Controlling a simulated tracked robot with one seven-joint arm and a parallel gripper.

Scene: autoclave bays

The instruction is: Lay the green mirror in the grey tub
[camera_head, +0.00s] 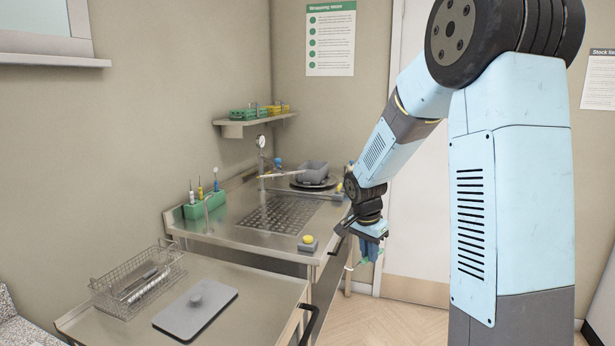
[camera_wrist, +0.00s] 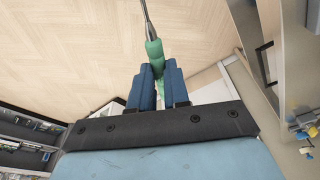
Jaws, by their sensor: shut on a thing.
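My gripper (camera_head: 370,248) is shut on the green mirror (camera_wrist: 154,50), right of the counter and over the floor. In the wrist view my gripper's blue fingers (camera_wrist: 159,85) close on the mirror's green handle, and its thin metal stem runs out past the top edge. The mirror's head is out of that view. In the head view the fingers hide most of the handle. The grey tub (camera_head: 312,170) stands at the back of the steel counter, on a dark round plate (camera_head: 315,183). My gripper is in front of it, to its right and lower.
The steel counter (camera_head: 230,226) carries a green holder with upright tools (camera_head: 204,206), a perforated panel (camera_head: 280,214) and a yellow-topped button (camera_head: 308,243). A nearer steel table holds a wire basket (camera_head: 138,281) and a grey lid (camera_head: 196,309). A wall shelf (camera_head: 255,121) hangs above.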

